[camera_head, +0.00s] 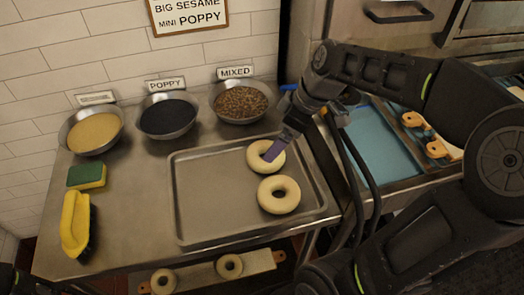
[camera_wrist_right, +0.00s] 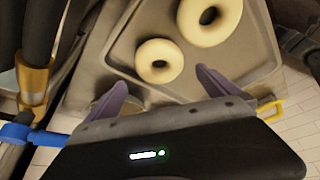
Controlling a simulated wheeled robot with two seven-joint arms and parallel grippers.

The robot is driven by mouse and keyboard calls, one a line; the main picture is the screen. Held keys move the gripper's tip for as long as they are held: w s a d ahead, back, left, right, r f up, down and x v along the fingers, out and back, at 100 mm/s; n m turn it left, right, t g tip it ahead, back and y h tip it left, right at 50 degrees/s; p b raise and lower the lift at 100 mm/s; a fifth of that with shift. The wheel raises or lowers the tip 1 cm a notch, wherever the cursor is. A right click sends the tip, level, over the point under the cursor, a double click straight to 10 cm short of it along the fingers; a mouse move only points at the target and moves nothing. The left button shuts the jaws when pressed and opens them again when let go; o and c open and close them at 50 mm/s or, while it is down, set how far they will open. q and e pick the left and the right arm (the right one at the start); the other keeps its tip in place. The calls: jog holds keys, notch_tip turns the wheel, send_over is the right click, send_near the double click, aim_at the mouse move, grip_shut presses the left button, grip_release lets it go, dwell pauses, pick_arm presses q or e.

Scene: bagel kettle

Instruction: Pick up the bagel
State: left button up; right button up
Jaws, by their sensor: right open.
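Two pale bagels lie flat on a metal tray (camera_head: 205,190). The upper bagel (camera_head: 255,161) is near the tray's back right, and the lower bagel (camera_head: 267,201) is just in front of it. My right gripper (camera_head: 273,151) reaches in from the right, its purple fingers over the upper bagel and partly hiding it. In the right wrist view the right gripper (camera_wrist_right: 160,80) is open and empty. One bagel (camera_wrist_right: 143,62) shows beyond and between its fingertips, and the other bagel (camera_wrist_right: 188,24) is farther up. Contact cannot be told. My left gripper is not in view.
Bowls of sesame-coloured seeds (camera_head: 95,132), poppy (camera_head: 167,118) and mixed seeds (camera_head: 240,102) stand behind the tray. A sponge (camera_head: 86,176) and yellow brush (camera_head: 74,222) lie left. A board (camera_head: 200,276) with more bagels is below. A blue surface (camera_head: 380,140) is right.

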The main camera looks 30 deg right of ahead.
jog(key=shift+x, duration=1.4)
jog(key=shift+p+x, duration=0.45)
jog(key=shift+x, duration=2.1)
jog(key=shift+w, duration=0.1)
jog(key=c, duration=1.1)
